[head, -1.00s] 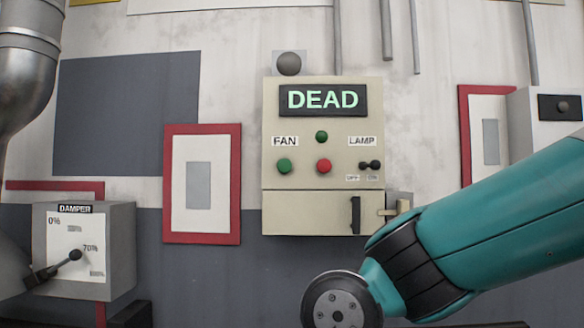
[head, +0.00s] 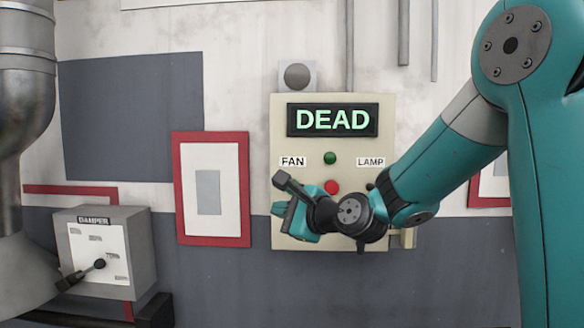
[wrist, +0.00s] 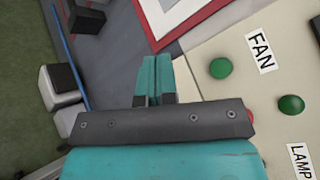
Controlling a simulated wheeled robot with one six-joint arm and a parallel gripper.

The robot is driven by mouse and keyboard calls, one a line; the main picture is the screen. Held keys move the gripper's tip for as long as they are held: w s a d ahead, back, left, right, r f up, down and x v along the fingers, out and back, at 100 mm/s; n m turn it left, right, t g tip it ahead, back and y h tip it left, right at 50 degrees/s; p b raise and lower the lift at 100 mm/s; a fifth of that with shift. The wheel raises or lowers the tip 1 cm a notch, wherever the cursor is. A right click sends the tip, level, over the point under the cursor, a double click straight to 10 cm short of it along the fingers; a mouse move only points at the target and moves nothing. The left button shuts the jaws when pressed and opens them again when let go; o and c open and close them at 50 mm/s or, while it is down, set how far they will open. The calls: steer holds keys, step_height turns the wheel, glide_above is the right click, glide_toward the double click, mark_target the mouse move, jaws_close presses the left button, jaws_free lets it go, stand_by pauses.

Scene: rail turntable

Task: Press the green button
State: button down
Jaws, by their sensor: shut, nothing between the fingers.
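The beige control panel (head: 385,140) hangs on the wall, with a FAN label (head: 292,161) on its left. In the wrist view the round green button (wrist: 220,68) sits beside the FAN label (wrist: 260,50), uncovered. In the head view my arm and gripper (head: 285,208) hide this button. My gripper's teal fingers (wrist: 155,65) are shut and empty. In the wrist picture their tips lie left of the green button, apart from it. A red button (head: 332,187) is partly covered by my gripper.
A second green round piece (head: 330,158) is above the red button. The lit display (head: 333,120) reads DEAD. The LAMP label (head: 370,162) is at the right; its switch is mostly hidden. A grey DAMPER box (head: 140,245) with a lever and a red-framed panel (head: 180,190) are left.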

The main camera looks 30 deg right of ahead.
steer(key=shift+w+d+r+m+t+h, duration=0.15)
steer(key=shift+w+d+r+m+t, duration=0.1)
steer(key=shift+d+r+m, duration=0.3)
steer(key=shift+w+d+r+m+t+h, duration=0.15)
steer(key=shift+d+r+m+t, duration=0.1)
steer(key=shift+d+r+m, duration=0.25)
steer(key=shift+w+d+f, duration=0.1)
steer(key=w+d+p, duration=0.1)
steer(key=w+d, duration=0.3)
steer(key=w, duration=0.3)
steer(key=shift+d, duration=0.4)
steer(key=shift+w, duration=0.15)
stand_by(1.1)
steer(key=shift+w+d, duration=0.2)
steer(key=shift+w, duration=0.05)
steer(key=shift+w+d+p, duration=0.25)
steer(key=shift+w+p, duration=0.1)
steer(key=shift+p, duration=0.05)
stand_by(0.7)
steer(key=shift+s+a, duration=0.45)
steer(key=shift+s, duration=0.25)
